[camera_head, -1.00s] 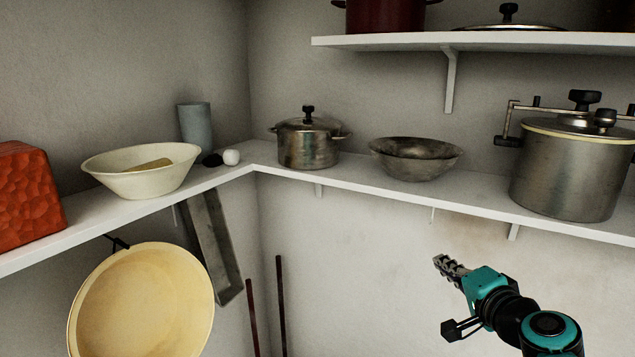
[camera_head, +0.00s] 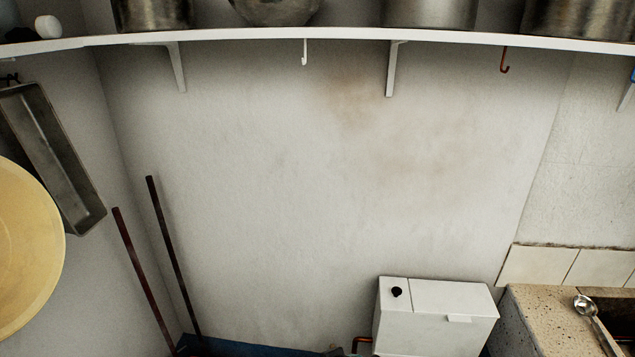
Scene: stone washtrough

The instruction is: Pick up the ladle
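A shiny metal ladle (camera_head: 585,307) lies at the lower right, on the rim of the speckled stone washtrough (camera_head: 535,312). Its rounded end is toward the back, and its handle runs down to the right over the dark basin and is cut off by the bottom edge of the view. Neither of my grippers is in view.
A white box-shaped unit (camera_head: 440,312) stands left of the trough. A white shelf (camera_head: 340,38) with metal pots crosses the top, with hooks beneath. Two poles (camera_head: 172,255) lean in the left corner. A yellow basin (camera_head: 25,250) and a metal trough (camera_head: 55,160) hang at left.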

